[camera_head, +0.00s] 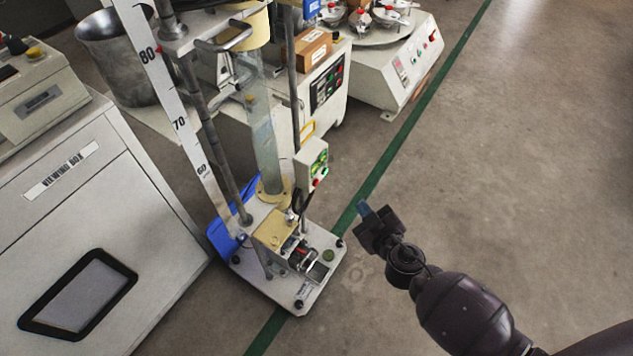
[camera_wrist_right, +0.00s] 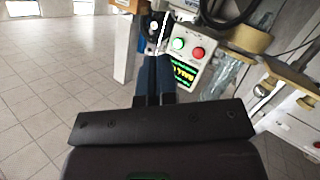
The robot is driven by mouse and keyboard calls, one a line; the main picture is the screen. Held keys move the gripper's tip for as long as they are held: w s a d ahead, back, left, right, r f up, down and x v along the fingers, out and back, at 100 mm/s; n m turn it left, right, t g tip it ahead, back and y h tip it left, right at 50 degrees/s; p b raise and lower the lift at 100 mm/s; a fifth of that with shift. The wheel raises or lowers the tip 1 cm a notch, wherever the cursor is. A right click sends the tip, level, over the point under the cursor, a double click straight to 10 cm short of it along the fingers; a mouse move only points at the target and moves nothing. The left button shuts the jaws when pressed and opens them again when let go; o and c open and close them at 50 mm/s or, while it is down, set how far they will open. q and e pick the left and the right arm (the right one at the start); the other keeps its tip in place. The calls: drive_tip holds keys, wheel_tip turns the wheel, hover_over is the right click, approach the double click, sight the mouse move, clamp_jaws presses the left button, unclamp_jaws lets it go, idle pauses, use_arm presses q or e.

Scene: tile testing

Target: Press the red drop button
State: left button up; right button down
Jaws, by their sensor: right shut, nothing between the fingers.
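My right gripper (camera_head: 363,208) is shut and empty, to the right of and below the box in the head view. In the wrist view its blue fingers (camera_wrist_right: 154,72) appear left of the red button; I see no contact. My left gripper is not in view.
The stand (camera_head: 318,283) has a clear tube, metal posts and a numbered scale (camera_head: 180,124). A viewing box (camera_head: 75,190) stands at left. A white machine with a round table (camera_head: 405,72) is behind. The floor at right is clear.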

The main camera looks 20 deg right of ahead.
sight(316, 183)
drive_tip(key=shift+w+a, duration=0.1)
use_arm(q)
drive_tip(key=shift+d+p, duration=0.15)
drive_tip(key=shift+p, duration=0.35)
use_arm(e)
drive_tip(key=w+a, duration=0.5)
drive_tip(key=w, duration=0.1)
drive_tip(key=shift+w, duration=0.35)
drive_tip(key=shift+a, duration=0.1)
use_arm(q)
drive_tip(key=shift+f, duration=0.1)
use_arm(e)
drive_tip(key=shift+a, duration=0.1)
idle(1.3)
drive_tip(key=shift+w+a+f, duration=0.1)
drive_tip(key=shift+w+a, duration=0.05)
drive_tip(key=shift+w, duration=0.1)
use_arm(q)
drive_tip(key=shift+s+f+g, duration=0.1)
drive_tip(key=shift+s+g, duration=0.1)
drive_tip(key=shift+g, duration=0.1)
